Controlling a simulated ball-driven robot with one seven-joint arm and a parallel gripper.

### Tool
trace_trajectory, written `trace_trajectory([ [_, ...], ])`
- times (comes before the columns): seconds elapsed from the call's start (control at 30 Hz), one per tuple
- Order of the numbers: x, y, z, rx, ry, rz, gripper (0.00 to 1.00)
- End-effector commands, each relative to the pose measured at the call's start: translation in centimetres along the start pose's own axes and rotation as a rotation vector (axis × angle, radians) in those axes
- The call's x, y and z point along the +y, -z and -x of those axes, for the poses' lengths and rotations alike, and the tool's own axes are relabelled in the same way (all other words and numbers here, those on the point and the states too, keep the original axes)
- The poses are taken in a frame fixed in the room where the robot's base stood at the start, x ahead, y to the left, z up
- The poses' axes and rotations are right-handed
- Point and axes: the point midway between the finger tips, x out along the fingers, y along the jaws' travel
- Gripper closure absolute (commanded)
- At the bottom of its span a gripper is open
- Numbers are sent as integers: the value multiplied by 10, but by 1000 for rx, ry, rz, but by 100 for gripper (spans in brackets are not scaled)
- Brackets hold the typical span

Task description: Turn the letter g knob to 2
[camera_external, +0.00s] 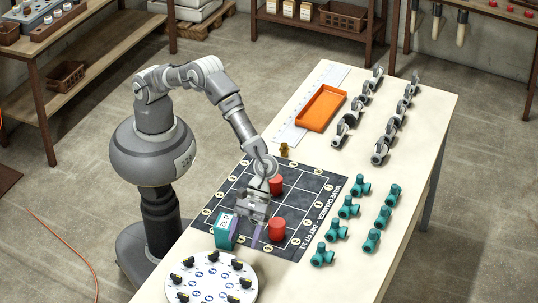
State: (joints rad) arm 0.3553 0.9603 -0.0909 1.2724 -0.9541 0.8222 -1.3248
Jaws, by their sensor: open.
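A round white panel (211,280) lies at the table's near left corner, cut off by the bottom edge of the picture. It carries several black knobs with yellow marks around its rim, and blue markings inside. The letters are too small to read, so I cannot tell which knob is g or where it points. My gripper (258,226) is open, pointing down over the dark mat, behind and to the right of the panel and apart from the knobs. I cannot make out anything between its fingers.
Red cylinders (277,229) stand on the dark gridded mat (300,243). Teal fittings (348,208), grey clamps (380,152) and an orange tray (321,108) lie farther off. The front right tabletop is clear.

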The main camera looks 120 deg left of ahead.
Motion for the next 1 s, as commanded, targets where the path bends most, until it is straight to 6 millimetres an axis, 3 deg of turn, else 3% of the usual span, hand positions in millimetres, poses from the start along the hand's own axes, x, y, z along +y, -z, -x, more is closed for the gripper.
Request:
trace_trajectory([
  [0.3, 0, 3, -55, 2, -1, -4, 35],
  [0.7, 1, 0, -65, 2, -3, -6, 35],
  [0.93, 1, 0, -64, 2, -3, -6, 88],
  [1.0, 1, 0, -64, 2, -3, -7, 91],
])
